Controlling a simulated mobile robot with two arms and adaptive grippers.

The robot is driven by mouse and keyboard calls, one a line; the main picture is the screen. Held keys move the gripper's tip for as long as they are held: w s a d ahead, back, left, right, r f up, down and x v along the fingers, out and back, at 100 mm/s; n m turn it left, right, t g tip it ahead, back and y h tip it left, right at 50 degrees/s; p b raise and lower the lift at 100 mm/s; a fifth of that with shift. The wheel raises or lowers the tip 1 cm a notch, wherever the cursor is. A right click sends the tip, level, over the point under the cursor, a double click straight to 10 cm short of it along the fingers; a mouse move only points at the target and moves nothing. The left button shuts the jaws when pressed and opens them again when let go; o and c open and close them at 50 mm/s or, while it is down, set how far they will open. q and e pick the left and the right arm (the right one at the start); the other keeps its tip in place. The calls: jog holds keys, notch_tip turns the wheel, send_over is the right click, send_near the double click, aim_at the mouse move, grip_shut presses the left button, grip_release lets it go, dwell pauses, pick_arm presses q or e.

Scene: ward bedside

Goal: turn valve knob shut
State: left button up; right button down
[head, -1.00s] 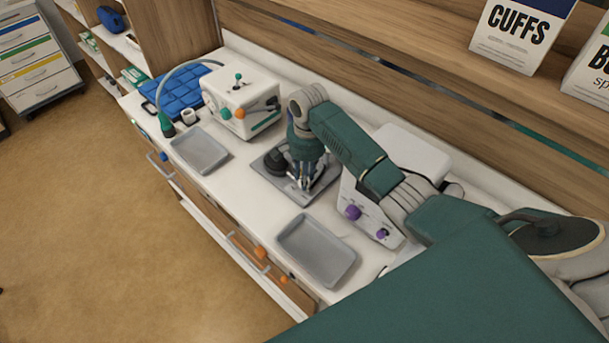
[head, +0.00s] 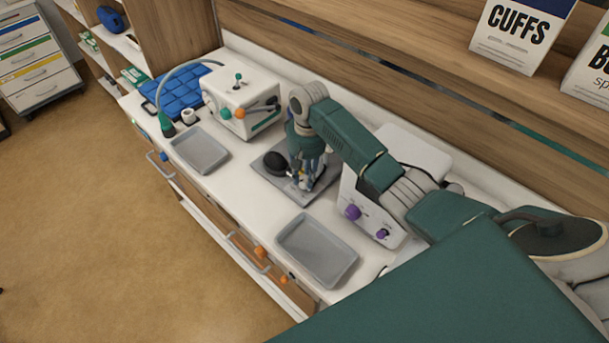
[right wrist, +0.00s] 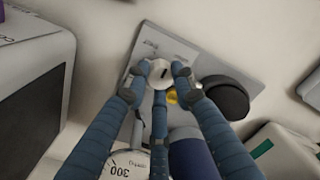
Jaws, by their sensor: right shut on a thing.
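A round pale knob with a dark line on its top shows in the right wrist view (right wrist: 160,73). It stands over a grey plate (right wrist: 153,40), which lies on the counter in the head view (head: 262,168). My right gripper (head: 303,184) points down over this plate. In the right wrist view its blue fingers (right wrist: 158,80) are closed around the pale knob. In the head view the fingers mostly hide the knob. A black rounded part (right wrist: 228,97) sits beside the fingers, also visible in the head view (head: 276,163). A small yellow part (right wrist: 172,96) shows behind the fingers. My left gripper is not in view.
A white box with purple knobs (head: 353,211) stands close to the right of the gripper. Another white box (head: 238,92) with coloured knobs stands to the left. Two grey trays (head: 200,149) (head: 316,249) lie on the counter. A round gauge (right wrist: 128,164) shows low in the wrist view.

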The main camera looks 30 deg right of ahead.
aim_at(305, 176)
jog(key=n, duration=0.4)
jog(key=shift+w+r+n, duration=0.15)
jog(key=shift+n, duration=2.45)
jog(key=c, duration=1.4)
grip_release()
jog(key=shift+c, duration=0.2)
notch_tip(305, 176, up, 12)
jog(key=shift+d, duration=0.2)
